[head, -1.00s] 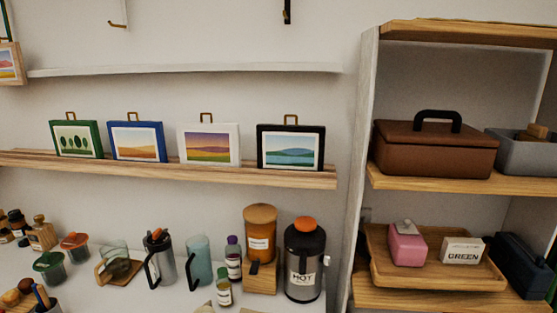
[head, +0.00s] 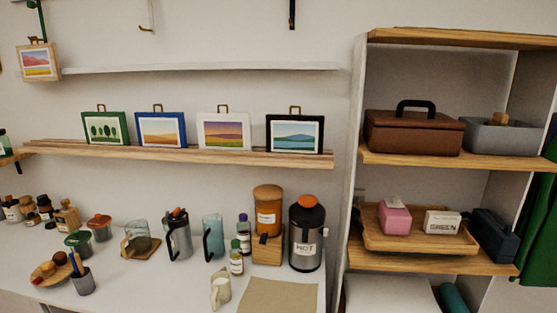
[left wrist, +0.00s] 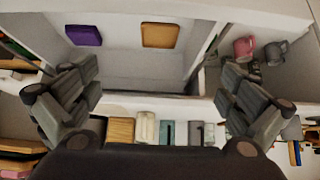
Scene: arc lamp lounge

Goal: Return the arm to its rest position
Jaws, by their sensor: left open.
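My left gripper (left wrist: 155,88) shows in the left wrist view, its two dark grey fingers spread wide apart on the left and right sides. It is open, and nothing is between the fingertips. Beyond the fingers is a white recess holding a purple flat item (left wrist: 84,35) and a tan-orange flat item (left wrist: 160,35). Neither of my arms shows in the head view. My right gripper is not in view.
In the head view, a white counter (head: 130,290) carries jars, jugs and a black HOT dispenser (head: 306,235). Framed pictures stand on a wooden ledge (head: 230,157) above. A shelf unit at right holds a brown box (head: 412,133) and a wooden tray (head: 420,244).

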